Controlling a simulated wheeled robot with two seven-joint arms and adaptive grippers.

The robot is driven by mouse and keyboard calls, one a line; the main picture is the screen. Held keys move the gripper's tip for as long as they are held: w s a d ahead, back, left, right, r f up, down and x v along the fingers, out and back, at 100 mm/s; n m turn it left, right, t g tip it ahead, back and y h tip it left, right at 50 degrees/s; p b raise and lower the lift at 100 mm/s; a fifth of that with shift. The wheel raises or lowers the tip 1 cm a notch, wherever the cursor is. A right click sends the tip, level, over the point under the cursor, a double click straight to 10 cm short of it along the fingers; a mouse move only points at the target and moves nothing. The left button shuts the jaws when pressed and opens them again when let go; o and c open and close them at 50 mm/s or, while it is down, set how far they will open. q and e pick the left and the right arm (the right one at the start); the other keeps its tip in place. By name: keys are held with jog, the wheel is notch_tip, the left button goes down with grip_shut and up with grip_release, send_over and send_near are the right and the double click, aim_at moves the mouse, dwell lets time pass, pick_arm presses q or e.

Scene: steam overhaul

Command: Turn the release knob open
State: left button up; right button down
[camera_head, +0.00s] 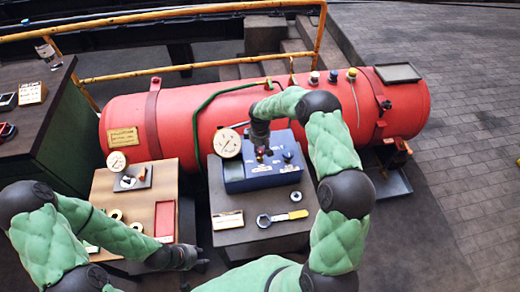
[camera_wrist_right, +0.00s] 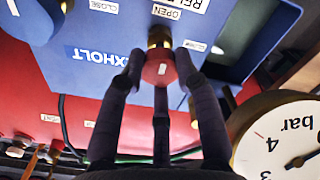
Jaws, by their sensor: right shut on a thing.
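The release knob (camera_wrist_right: 160,69) is red with a brass stem, on the face of a blue box. In the right wrist view an OPEN label (camera_wrist_right: 166,12) is beside it, next to a partly cut-off "REL" label. My right gripper (camera_wrist_right: 160,85) is shut on the knob, with its dark fingers around it. In the head view my right gripper (camera_head: 263,150) is over the blue box (camera_head: 235,175), and its fingers mostly hide the knob. My left gripper (camera_head: 190,258) hangs low by the wooden bench; its fingers are too small to judge.
A dial gauge (camera_head: 227,143) stands at the box's left corner. A spanner (camera_head: 283,218) and a label card (camera_head: 228,220) lie on the grey stand in front. A red tank (camera_head: 180,120) lies behind. A wooden bench (camera_head: 140,205) with small parts is left.

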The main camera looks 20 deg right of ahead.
aim_at(260, 150)
jog(key=c, duration=0.9)
grip_release()
notch_tip(260, 150, up, 12)
